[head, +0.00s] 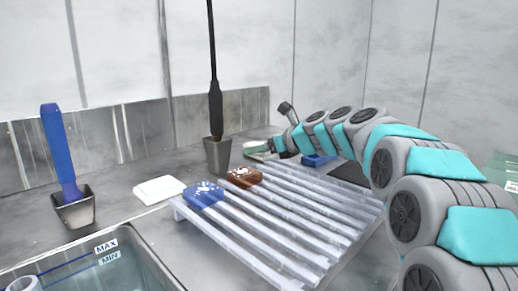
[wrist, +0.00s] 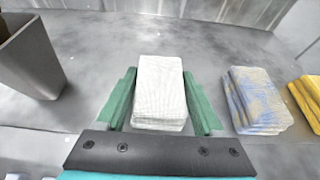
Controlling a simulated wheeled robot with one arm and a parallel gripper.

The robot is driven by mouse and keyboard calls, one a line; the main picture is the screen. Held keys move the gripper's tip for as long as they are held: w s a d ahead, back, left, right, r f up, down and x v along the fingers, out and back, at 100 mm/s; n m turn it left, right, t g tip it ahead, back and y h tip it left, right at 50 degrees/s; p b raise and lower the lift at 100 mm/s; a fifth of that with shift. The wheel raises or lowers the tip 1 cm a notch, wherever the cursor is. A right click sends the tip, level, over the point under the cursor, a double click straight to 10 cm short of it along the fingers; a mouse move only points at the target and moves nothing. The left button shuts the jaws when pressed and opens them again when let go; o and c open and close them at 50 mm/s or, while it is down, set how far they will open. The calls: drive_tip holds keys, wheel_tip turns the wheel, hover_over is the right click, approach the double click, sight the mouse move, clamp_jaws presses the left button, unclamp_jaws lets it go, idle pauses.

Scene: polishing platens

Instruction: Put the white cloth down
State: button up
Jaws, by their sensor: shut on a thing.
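A white folded cloth (wrist: 160,92) sits between the two green fingers of my gripper (wrist: 163,105) in the wrist view. The fingers are shut on its left and right sides. In the head view my gripper (head: 262,149) is low over the back of the worktop, right of the grey holder and behind the slatted rack. The held cloth is small and mostly hidden there. I cannot tell whether its underside touches the worktop. A second white folded piece (head: 160,189) lies flat on the worktop, left of the rack.
A grey holder (wrist: 32,60) stands left of my gripper. A blue-and-tan folded cloth (wrist: 257,100) and a yellow one (wrist: 307,98) lie right. A water basin (head: 100,268) is front left.

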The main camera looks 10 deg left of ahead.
drive_tip(key=shift+f, duration=0.1)
drive_tip(key=o, duration=1.4)
drive_tip(key=shift+c, duration=0.2)
drive_tip(key=shift+s+d+r, duration=0.1)
drive_tip(key=shift+d+r, duration=0.15)
drive_tip(key=shift+r, duration=0.05)
drive_tip(key=v, duration=1.1)
drive_tip(key=shift+s+d+r, duration=0.1)
drive_tip(key=shift+r, duration=0.05)
drive_tip(key=shift+d, duration=0.1)
